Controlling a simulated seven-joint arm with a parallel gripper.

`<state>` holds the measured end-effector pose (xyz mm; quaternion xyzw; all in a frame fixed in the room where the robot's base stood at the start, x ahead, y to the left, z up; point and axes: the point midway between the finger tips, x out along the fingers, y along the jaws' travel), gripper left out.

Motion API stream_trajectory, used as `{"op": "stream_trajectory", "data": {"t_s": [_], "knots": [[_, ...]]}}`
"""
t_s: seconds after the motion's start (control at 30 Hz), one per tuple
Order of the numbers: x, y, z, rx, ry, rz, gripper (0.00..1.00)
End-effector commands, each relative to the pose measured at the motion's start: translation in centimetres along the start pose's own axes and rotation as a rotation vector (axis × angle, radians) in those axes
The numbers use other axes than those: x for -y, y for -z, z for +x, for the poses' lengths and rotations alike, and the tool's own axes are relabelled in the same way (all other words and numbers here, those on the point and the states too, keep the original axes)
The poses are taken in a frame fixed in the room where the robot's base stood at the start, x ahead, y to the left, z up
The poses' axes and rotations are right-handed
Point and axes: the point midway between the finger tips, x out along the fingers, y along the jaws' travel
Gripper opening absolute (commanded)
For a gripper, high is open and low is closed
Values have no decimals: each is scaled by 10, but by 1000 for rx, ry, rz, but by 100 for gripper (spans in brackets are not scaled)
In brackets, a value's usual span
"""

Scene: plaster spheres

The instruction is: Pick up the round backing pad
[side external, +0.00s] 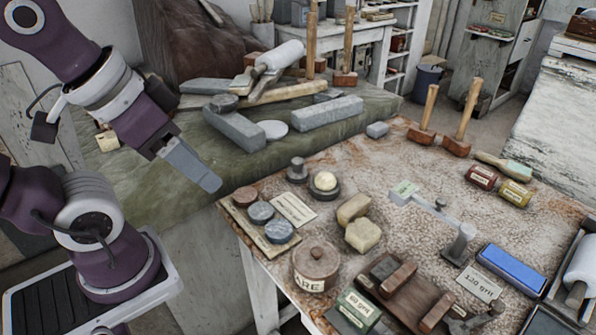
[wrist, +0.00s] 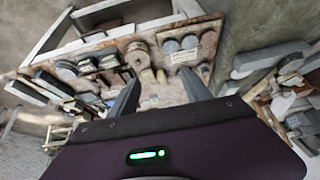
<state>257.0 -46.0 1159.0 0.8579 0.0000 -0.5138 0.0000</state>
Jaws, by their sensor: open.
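Three round pads lie in a row on a small wooden board (side external: 266,238) at the table's near left corner: a reddish-brown one (side external: 245,196), a grey-blue one (side external: 261,212) and another grey-blue one (side external: 279,230). I cannot tell which is the backing pad. The row also shows in the wrist view, with a grey pad (wrist: 189,42) in its middle.
Stone slabs (side external: 235,128) lie on the green cloth. The table's middle has bare patches.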

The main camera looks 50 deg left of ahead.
Motion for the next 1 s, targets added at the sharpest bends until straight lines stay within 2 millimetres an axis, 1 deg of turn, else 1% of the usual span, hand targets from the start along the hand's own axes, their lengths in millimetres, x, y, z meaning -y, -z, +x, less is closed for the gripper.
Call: {"op": "stream_trajectory", "data": {"t_s": [0.13,0.17,0.2,0.27,0.37,0.4,0.47,0.5,0.53,0.57,0.6,0.63,0.67,0.7,0.8,0.9,1.0], "knots": [[0,1,0,1,0,-3,57],[0,3,0,4,0,-15,57],[2,11,0,15,1,-47,57],[5,31,3,43,6,-139,57],[19,84,21,113,33,-398,57],[28,107,34,142,54,-518,57],[44,139,60,183,95,-699,57],[56,158,82,207,130,-822,57],[66,170,100,224,158,-911,57],[76,182,120,239,191,-1003,57],[91,193,148,255,237,-1121,57],[102,200,170,265,272,-1203,57],[112,204,191,271,308,-1282,57],[126,207,218,277,355,-1376,57],[151,205,274,279,455,-1557,57],[165,200,306,273,514,-1656,57],[171,195,321,269,536,-1694,57]]}}
